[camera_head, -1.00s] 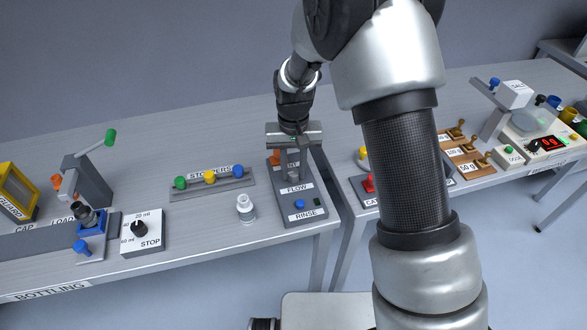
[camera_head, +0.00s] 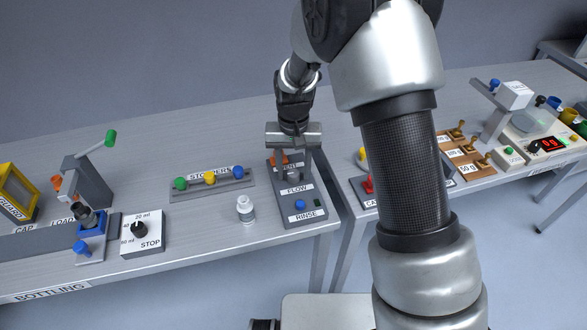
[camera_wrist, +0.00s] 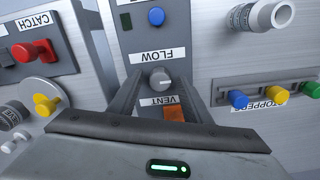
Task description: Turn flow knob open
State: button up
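The flow knob is a small grey round knob with a white pointer mark on the rinse panel (camera_head: 318,212). In the wrist view the knob (camera_wrist: 160,78) stands beside the FLOW label, with the orange VENT switch (camera_wrist: 173,114) close by. My gripper (camera_wrist: 163,85) is open, with one finger on each side of the knob. Gaps seem to remain between fingers and knob; contact cannot be told. In the head view my gripper (camera_head: 293,168) points down over the panel, and its fingers partly hide the knob and VENT switch.
A blue RINSE button (camera_head: 300,204) sits in front on the same panel. The CATCH panel with a red knob (camera_wrist: 34,50) lies across a narrow table gap.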

aim_at(293, 173)
notch_tip(293, 173, up, 17)
jog(key=p, duration=0.1)
jog(key=shift+r, duration=0.2)
dwell(0.3)
jog(key=s+d+r+t+p, duration=0.3)
jog(key=s+d+r, duration=0.65)
jog(key=r, duration=0.35)
jog(key=s+d+r+t+p, duration=0.1)
jog(key=s+d, duration=0.1)
jog(key=s, duration=0.4)
jog(key=s+d+r+t+p, duration=0.1)
jog(key=s+d, duration=0.2)
jog(key=s, duration=0.4)
jog(key=shift+s+r+t+p, duration=0.25)
jog(key=shift+r+t+p, duration=0.05)
jog(key=shift+r+p, duration=0.05)
